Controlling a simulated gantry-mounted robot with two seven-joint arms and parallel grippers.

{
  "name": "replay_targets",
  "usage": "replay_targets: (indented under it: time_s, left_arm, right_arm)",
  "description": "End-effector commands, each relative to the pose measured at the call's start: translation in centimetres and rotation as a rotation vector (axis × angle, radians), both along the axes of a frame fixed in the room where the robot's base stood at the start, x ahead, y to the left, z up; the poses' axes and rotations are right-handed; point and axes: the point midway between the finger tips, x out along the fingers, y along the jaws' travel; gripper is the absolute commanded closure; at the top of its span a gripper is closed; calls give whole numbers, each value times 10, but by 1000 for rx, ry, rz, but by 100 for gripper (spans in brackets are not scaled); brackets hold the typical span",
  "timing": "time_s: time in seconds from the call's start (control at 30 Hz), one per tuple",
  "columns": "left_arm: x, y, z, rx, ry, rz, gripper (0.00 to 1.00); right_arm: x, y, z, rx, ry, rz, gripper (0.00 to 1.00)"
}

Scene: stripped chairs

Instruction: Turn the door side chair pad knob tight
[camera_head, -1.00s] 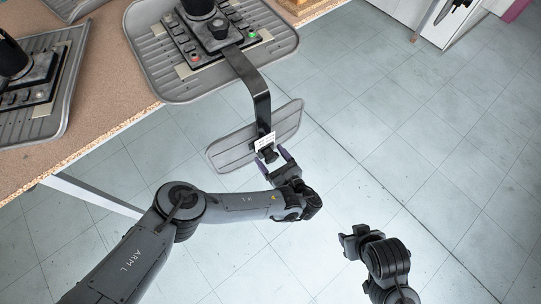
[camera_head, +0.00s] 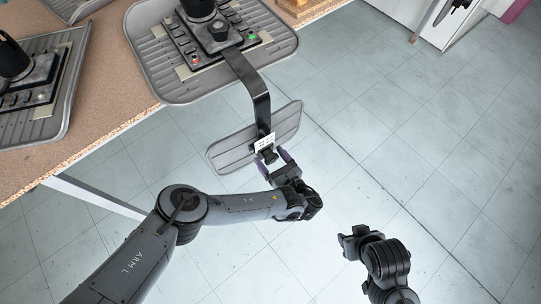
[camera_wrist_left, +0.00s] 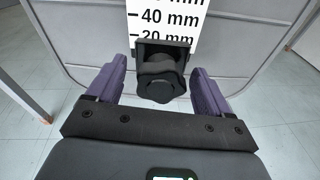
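The grey ribbed chair pad (camera_head: 232,150) hangs beyond the table edge, on a black bent bar (camera_head: 261,100). A dark knob (camera_head: 270,157) sits at its middle, below a small white label (camera_head: 264,143). In the left wrist view the black lobed knob (camera_wrist_left: 161,80) stands in front of a white millimetre scale (camera_wrist_left: 165,22). My left gripper (camera_head: 277,160) is at the knob; in the wrist view its purple fingers (camera_wrist_left: 160,84) are apart on either side, with gaps to the knob. My right gripper (camera_head: 350,240) is over the floor at lower right; its fingers are unclear.
A chair seat (camera_head: 150,75) with a button panel lies on the brown table (camera_head: 100,80) at upper left. Another grey part (camera_head: 45,125) lies at far left. The tiled floor (camera_head: 400,140) on the right is open.

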Motion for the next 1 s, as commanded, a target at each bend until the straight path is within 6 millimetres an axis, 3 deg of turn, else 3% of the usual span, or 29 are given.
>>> replay_targets:
  time_s: [0.13, 0.53, 1.0]
  left_arm:
    - [0, 0, -1, -3, -2, -1, 0]
    - [-4, -3, 0, -5, -1, 0, 0]
    - [-33, -23, 6, -6, 0, -1, 0]
  right_arm:
    - [0, -1, -1, -5, 0, 4, 57]
    - [0, -2, 1, -10, 2, 5, 57]
    - [0, 0, 14, 0, 2, 0, 57]
